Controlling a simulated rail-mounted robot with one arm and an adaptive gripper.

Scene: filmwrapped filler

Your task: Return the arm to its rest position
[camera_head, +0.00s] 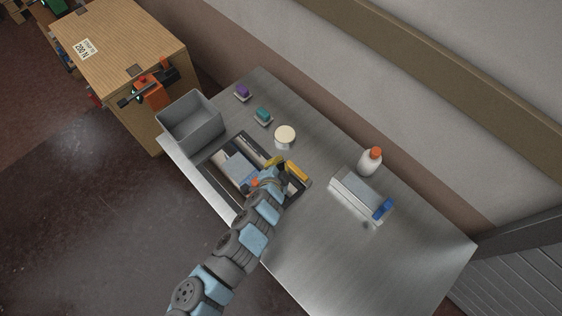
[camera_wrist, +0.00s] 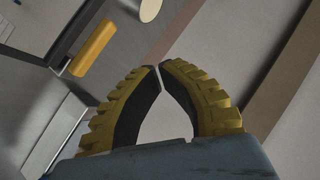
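My arm (camera_head: 240,243) reaches from the bottom of the head view up to the steel table. My gripper (camera_head: 270,172) is over the near right part of the dark divided tray (camera_head: 207,162). In the wrist view, the two yellow-and-black fingers of my gripper (camera_wrist: 157,68) meet at their tips, with nothing held between them. A yellow block (camera_head: 297,171) lies at the tray's right side and also shows in the wrist view (camera_wrist: 92,48). A pale blue item (camera_head: 240,168) lies in the tray. My gripper and arm hide part of the tray.
A grey bin (camera_head: 190,120) stands left of the tray. A white-lidded tub (camera_head: 285,136), purple (camera_head: 242,91) and teal (camera_head: 263,115) items stand behind. An orange-capped bottle (camera_head: 370,160) and a grey box (camera_head: 358,196) are right. The table's front right (camera_head: 330,260) is clear.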

